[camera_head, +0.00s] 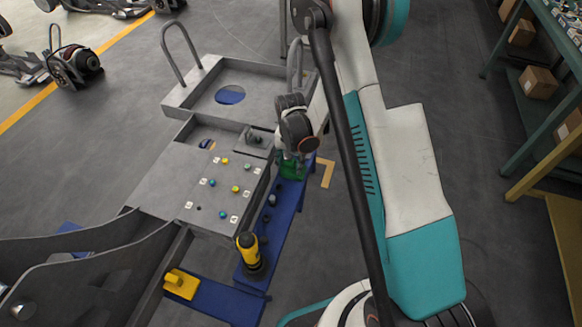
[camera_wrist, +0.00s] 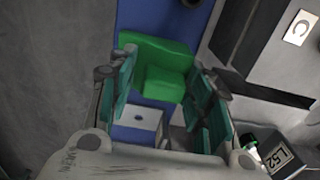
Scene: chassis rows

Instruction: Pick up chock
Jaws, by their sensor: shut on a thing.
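A green chock (camera_wrist: 158,62), a block with a raised step, lies between the two teal fingers of my gripper (camera_wrist: 163,82) in the wrist view. My gripper is shut on it. The blue surface shows beneath and beyond the chock; I cannot tell whether the chock touches it. In the head view my gripper (camera_head: 291,157) points down over the blue side plank (camera_head: 284,222), and a bit of the green chock (camera_head: 293,170) shows under it. A yellow block of similar shape (camera_head: 181,283) sits on the front blue plank.
The grey chassis panel (camera_head: 160,185) with several coloured knobs stands just left of my gripper. A yellow and black tool (camera_head: 249,252) stands upright on the blue plank. A shelf with boxes (camera_head: 538,80) is at the right. Bare floor lies between.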

